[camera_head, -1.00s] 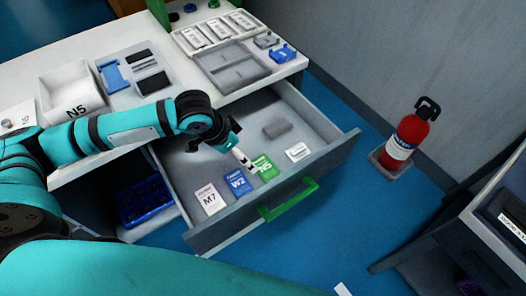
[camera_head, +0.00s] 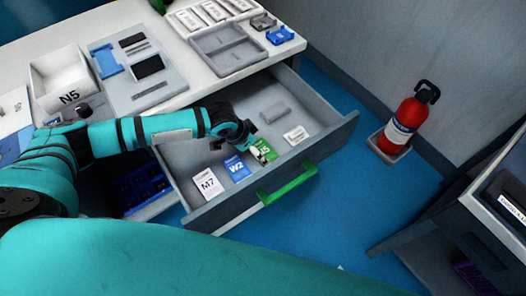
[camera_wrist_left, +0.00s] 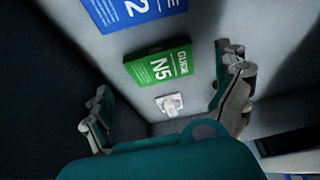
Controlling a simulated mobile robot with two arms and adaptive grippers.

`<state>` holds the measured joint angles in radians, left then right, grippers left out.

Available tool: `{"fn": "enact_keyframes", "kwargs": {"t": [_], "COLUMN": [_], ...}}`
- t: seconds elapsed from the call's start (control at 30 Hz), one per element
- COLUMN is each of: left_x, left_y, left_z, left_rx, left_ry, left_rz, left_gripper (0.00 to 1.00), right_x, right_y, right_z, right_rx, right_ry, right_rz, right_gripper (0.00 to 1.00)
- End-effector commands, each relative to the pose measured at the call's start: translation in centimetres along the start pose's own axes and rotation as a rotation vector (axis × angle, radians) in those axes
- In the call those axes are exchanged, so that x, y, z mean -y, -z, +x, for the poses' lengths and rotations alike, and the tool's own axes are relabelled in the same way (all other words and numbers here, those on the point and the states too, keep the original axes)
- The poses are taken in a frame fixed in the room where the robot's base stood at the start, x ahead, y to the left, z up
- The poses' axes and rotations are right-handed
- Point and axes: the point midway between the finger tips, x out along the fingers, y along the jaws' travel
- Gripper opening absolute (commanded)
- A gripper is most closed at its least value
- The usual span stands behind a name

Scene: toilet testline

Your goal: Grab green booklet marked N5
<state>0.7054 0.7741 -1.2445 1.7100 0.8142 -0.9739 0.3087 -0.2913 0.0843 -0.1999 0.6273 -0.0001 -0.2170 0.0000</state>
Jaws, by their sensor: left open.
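The green booklet marked N5 (camera_head: 264,151) lies in the open drawer (camera_head: 190,158), between a blue W2 booklet (camera_head: 237,168) and a white labelled item (camera_head: 296,135). In the left wrist view the N5 booklet (camera_wrist_left: 160,66) lies ahead of and between the spread fingers. My left gripper (camera_head: 252,146) is inside the drawer, over the booklet's near-left part, and hides some of it. In the wrist view my left gripper (camera_wrist_left: 165,105) is open with nothing between its fingers. My right gripper is not in view.
A white M7 booklet (camera_head: 207,184) lies left of W2. A grey block (camera_head: 274,112) lies at the drawer's back. The drawer front has a green handle (camera_head: 288,184). The tabletop holds a white N5 bin (camera_head: 62,80) and trays. A fire extinguisher (camera_head: 404,124) stands right.

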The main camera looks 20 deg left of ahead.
Motion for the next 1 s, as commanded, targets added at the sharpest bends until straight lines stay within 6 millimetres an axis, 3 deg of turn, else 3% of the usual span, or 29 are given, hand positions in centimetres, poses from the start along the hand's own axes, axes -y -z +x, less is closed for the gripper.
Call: {"fn": "enact_keyframes", "kwargs": {"t": [0.23, 0.53, 0.9, 1.0], "left_x": [-0.1, -0.1, -0.1, -0.1], "left_y": [-0.1, -0.1, -0.1, -0.1], "left_z": [3.6, 4.1, 4.1, 4.1], "left_rx": [0.001, 0.000, 0.000, 0.000], "left_ry": [-0.001, 0.000, 0.000, 0.000], "left_rz": [0.000, 0.000, 0.000, 0.000], "left_gripper": [1.00, 1.00, 0.52, 0.51], "right_x": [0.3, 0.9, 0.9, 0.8], "right_y": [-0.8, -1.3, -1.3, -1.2], "right_z": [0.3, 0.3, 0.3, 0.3], "right_rx": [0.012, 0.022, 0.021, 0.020], "right_ry": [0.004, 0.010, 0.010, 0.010], "right_rz": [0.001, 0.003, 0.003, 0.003], "right_gripper": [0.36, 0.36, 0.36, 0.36]}}
